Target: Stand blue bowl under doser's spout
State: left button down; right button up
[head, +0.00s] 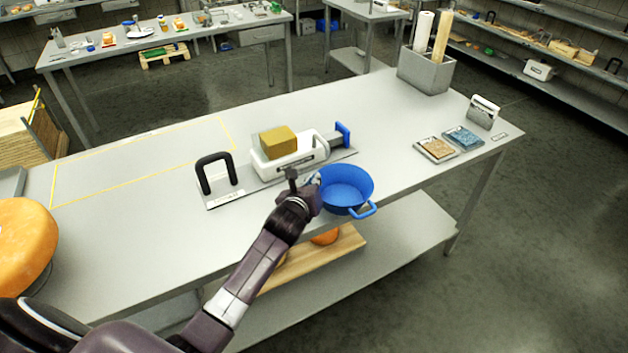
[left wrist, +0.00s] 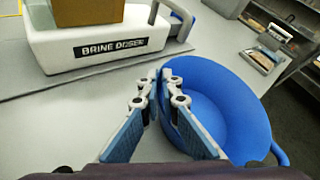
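The blue bowl (head: 347,190) with side handles is at the table's front edge, right of my left gripper (head: 306,186); one handle points toward the front. In the left wrist view, the bowl (left wrist: 225,105) has its near wall between the fingers of my left gripper (left wrist: 160,95), which look closed on it. I cannot tell whether the bowl touches the table. The white brine doser (head: 290,155) lies behind the bowl, with a tan block (head: 278,141) on it and a grey and blue part (head: 340,136) at its right end. I cannot make out its spout. My right gripper is out of view.
Packets (head: 436,149), a metal scraper-like tool (head: 484,111) and a grey bin (head: 425,72) are on the table's right part. An orange cheese wheel (head: 25,240) is at far left. The tabletop behind the doser is clear.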

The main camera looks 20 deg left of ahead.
pick_arm(q)
jog(key=c, duration=2.2)
grip_release()
jog(key=shift+o, duration=0.2)
jog(key=shift+s, duration=0.1)
jog(key=v, duration=1.2)
jog(key=shift+b, duration=0.45)
